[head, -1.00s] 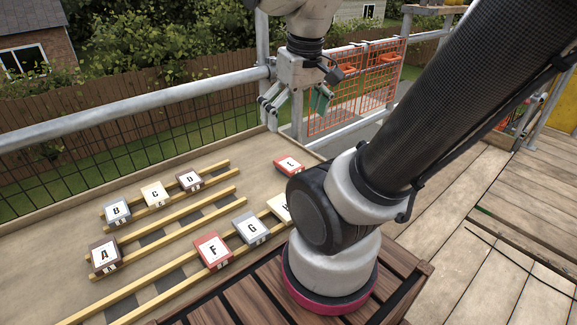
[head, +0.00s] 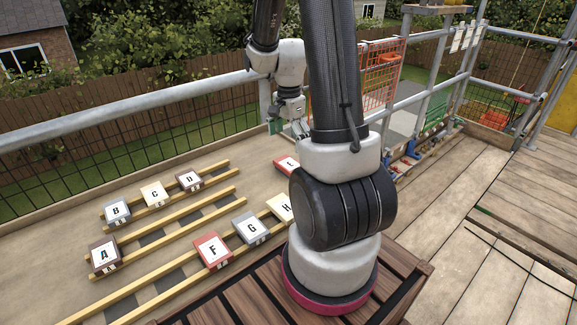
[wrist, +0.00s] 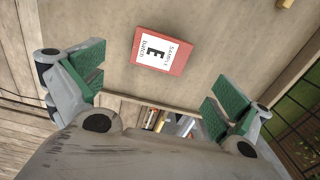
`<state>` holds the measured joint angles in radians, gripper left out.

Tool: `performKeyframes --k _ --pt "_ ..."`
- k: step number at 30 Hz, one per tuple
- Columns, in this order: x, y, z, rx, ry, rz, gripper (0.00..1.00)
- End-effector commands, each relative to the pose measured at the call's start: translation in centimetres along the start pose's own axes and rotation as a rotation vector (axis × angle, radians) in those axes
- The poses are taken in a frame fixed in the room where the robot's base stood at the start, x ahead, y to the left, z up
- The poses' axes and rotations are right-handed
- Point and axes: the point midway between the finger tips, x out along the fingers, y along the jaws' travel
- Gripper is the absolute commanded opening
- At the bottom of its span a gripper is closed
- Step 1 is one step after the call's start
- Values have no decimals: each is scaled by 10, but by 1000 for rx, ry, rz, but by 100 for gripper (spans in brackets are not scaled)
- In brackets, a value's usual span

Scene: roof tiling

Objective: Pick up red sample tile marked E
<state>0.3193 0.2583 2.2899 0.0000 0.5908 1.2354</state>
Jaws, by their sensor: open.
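The red sample tile marked E (wrist: 163,50) lies flat on the wooden board, label up, in the wrist view. In the head view the same red tile (head: 286,165) shows at the right of the board, partly hidden behind my arm. My gripper (wrist: 150,90) is open and empty, with green pads spread wide to either side below the tile in the picture. In the head view my gripper (head: 288,125) hangs above and beyond the tile, near the rail, apart from it.
Tiles A (head: 105,255), B (head: 116,211), C (head: 155,193), D (head: 190,180), F (head: 212,250) and G (head: 250,228) sit on yellow battens (head: 185,217) to the left. A metal rail (head: 130,113) runs behind the board. Bare board surrounds tile E.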

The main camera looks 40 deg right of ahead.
Motion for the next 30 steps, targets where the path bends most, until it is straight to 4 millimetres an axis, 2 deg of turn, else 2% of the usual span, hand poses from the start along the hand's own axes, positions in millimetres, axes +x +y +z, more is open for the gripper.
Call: performKeyframes --k 8,16,25,26,30 --pt "31 1 1 19 -2 6 100" --pt "70 0 1 17 -2 5 100" --pt "77 0 1 16 -1 2 100" --pt "77 0 1 16 -1 2 96" --pt "77 0 1 16 -1 2 71"
